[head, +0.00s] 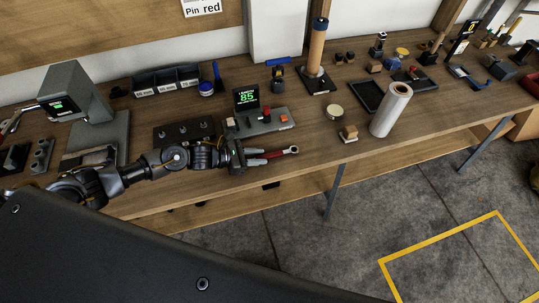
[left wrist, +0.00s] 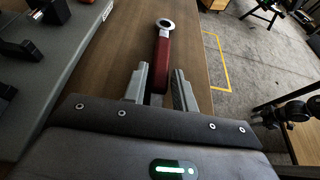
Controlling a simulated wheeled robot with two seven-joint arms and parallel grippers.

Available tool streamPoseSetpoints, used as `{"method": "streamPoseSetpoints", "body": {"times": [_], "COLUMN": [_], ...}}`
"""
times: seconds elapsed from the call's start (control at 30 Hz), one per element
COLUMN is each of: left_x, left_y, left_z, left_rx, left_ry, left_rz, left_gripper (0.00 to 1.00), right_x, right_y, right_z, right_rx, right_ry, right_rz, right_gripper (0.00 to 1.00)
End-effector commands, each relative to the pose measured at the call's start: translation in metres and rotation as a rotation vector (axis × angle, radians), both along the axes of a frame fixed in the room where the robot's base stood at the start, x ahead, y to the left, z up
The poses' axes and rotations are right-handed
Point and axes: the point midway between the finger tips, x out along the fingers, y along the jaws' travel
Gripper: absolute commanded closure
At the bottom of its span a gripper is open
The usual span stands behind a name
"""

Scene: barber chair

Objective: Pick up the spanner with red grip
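The spanner (head: 270,155) with the red grip lies near the front edge of the wooden bench, its metal ring end pointing right. In the left wrist view the spanner (left wrist: 163,58) points away from me, ring end farthest. My left gripper (head: 242,156) is at the near end of the red grip. In the left wrist view my left gripper (left wrist: 160,82) is open, with one finger on each side of the grip's near end and a small gap visible on the right. Whether the grip is fully between the fingers or below them is unclear. My right gripper is not in view.
Behind the spanner stands a device with a green display (head: 247,97) and a grey base (head: 262,122). A dark plate with knobs (head: 183,132) is to its left. A white roll (head: 391,109) stands farther right. The bench edge (head: 330,160) is close in front.

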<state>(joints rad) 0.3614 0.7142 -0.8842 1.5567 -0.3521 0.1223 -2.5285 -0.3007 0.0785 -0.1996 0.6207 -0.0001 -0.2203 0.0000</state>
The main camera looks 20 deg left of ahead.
Motion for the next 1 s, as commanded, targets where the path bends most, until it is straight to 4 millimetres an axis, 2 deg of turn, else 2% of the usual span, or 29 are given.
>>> {"method": "streamPoseSetpoints", "body": {"times": [0.03,0.2,0.67,0.83,1.0], "left_x": [0.0,0.0,0.0,-0.001,-0.02], "left_y": [0.0,0.0,0.0,-0.002,-0.033], "left_z": [0.0,0.0,0.008,0.032,0.074], "left_rx": [0.0,0.0,-0.002,0.0,-0.004], "left_ry": [0.0,0.0,-0.003,-0.007,-0.008], "left_rz": [0.0,0.0,-0.001,-0.005,-0.006], "left_gripper": [0.79,1.0,1.0,1.0,1.0], "right_x": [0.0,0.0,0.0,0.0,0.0], "right_y": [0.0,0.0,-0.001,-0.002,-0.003], "right_z": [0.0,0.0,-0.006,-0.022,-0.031], "right_rx": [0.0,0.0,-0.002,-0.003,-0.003], "right_ry": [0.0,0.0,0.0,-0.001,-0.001], "right_rz": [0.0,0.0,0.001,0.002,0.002], "right_gripper": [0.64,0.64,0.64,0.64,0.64]}}
